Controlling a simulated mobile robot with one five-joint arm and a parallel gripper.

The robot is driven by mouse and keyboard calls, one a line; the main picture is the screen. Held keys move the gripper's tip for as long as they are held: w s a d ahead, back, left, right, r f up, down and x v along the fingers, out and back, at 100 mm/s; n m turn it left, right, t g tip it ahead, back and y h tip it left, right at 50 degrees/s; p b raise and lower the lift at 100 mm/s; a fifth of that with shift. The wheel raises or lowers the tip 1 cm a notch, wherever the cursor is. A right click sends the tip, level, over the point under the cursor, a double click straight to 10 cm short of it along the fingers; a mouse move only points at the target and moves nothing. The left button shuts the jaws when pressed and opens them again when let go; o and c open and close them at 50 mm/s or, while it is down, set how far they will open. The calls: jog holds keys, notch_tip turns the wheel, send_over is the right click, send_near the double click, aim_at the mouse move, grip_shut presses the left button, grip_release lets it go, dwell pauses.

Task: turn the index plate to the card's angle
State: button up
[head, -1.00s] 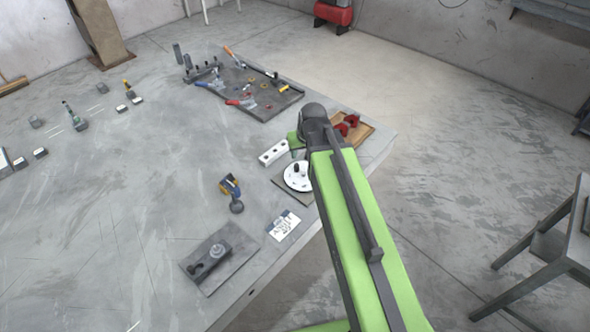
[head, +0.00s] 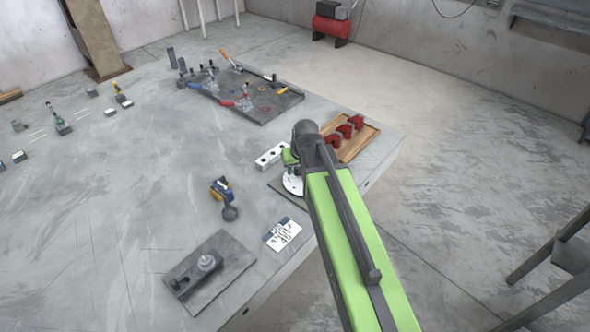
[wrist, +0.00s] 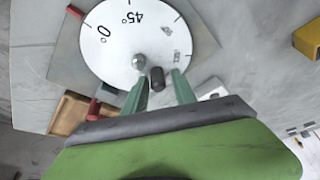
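The index plate is a white disc (wrist: 118,30) on a grey square base; in the wrist view it shows 0° and 45° marks, a silver centre knob (wrist: 139,62) and a dark upright peg (wrist: 157,78). A red mark (wrist: 75,11) sits at the disc's edge, nearer 0° than 45°. My gripper (wrist: 160,80) is open, its two green fingers either side of the peg with gaps visible. In the head view the disc (head: 292,185) is partly hidden by my arm. The card (head: 282,234) lies on the table and reads ANGLE 45°.
A wooden tray with red parts (head: 350,128) stands right behind the disc. A pale block with holes (head: 271,156) is close to its left. A blue-and-yellow tool (head: 222,190) and a grey fixture plate (head: 210,270) lie left and nearer. A dark tool tray (head: 265,102) is farther back.

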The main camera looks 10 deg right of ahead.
jog(key=shift+d, duration=0.1)
grip_shut()
dwell(1.0)
